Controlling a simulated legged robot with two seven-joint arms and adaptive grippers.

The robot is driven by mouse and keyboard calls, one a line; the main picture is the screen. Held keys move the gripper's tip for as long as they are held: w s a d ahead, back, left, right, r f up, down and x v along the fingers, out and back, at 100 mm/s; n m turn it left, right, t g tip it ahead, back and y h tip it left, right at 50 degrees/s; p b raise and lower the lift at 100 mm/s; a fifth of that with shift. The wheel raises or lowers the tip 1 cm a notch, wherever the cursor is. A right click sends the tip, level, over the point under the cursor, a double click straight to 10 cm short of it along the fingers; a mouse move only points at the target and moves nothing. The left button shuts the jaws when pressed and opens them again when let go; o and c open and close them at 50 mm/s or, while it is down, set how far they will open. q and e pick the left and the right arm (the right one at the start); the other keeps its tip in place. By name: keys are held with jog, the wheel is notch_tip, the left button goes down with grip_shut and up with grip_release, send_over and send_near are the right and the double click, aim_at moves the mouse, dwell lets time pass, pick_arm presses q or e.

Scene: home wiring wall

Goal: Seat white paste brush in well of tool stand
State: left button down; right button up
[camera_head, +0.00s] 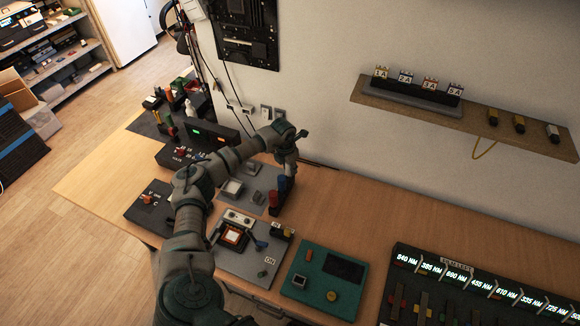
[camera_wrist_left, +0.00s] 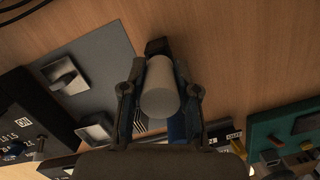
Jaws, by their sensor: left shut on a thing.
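My left gripper (camera_head: 290,168) points down above the back of the workbench, near the wall. In the left wrist view its two fingers (camera_wrist_left: 160,98) are shut on a pale, round-ended piece, the white paste brush (camera_wrist_left: 160,92), seen nearly end-on. In the head view the brush is not clear, hidden by the gripper. A dark block (camera_wrist_left: 157,46) shows just beyond the brush in the left wrist view. Whether the brush touches a well cannot be told. My right gripper is not in view.
A grey panel with switches (camera_head: 233,188) lies left of the stand. A green board (camera_head: 325,277) and a black labelled rack (camera_head: 480,290) are to the right. A wall shelf (camera_head: 480,121) hangs at upper right. Bare bench lies right of the stand.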

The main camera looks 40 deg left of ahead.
pick_arm(q)
jog(key=shift+f, duration=0.25)
jog(key=c, duration=0.8)
grip_release()
jog(key=r, duration=0.4)
jog(key=s+r, duration=0.1)
jog(key=r, duration=0.6)
jog(key=shift+s+a+r, duration=0.1)
jog(key=shift+s+r, duration=0.3)
